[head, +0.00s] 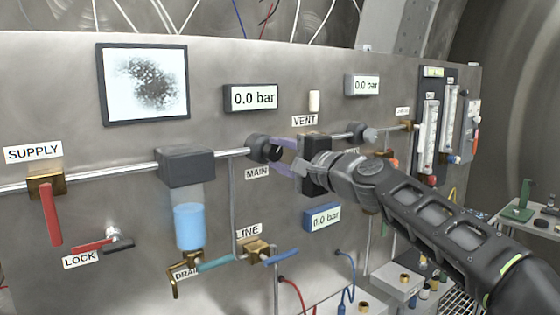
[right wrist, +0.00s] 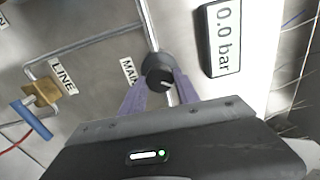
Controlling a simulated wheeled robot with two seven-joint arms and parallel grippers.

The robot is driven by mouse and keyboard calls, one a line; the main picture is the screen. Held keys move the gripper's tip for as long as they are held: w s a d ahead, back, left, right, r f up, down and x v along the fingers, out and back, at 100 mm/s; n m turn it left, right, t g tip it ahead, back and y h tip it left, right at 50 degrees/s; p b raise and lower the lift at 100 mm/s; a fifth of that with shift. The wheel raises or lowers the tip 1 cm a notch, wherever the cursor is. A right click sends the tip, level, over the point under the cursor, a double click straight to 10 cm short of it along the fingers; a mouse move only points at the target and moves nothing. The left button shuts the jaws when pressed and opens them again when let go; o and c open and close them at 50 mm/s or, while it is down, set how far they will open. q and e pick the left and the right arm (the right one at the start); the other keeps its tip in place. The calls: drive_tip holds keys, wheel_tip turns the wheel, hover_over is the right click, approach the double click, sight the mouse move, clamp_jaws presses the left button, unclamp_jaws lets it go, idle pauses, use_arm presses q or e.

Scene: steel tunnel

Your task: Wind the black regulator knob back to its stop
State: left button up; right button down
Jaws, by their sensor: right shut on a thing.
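The black regulator knob (head: 262,148) sits on the steel pipe above the MAIN label (head: 256,172). My right gripper (head: 276,156) reaches it from the right, with its purple fingers on either side of the knob. In the right wrist view the knob (right wrist: 159,70) shows between the two finger ends (right wrist: 159,84), with a pale mark on its face. The gripper is shut on the knob. The finger contact itself is partly hidden. My left gripper is not in view.
Three displays read 0.0 bar, one (head: 252,97) just above the knob. A red SUPPLY lever (head: 51,214) hangs down at left. A bowl with blue liquid (head: 189,226) and a blue LINE lever (head: 281,256) stand out below. A second regulator (head: 357,131) is at right.

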drive_tip(key=n+b, duration=0.1)
drive_tip(key=n, duration=0.2)
drive_tip(key=shift+f+n, duration=0.15)
drive_tip(key=shift+n, duration=0.25)
drive_tip(key=shift+n+b, duration=0.85)
drive_tip(key=shift+n, duration=0.85)
drive_tip(key=c, duration=0.9)
unclamp_jaws()
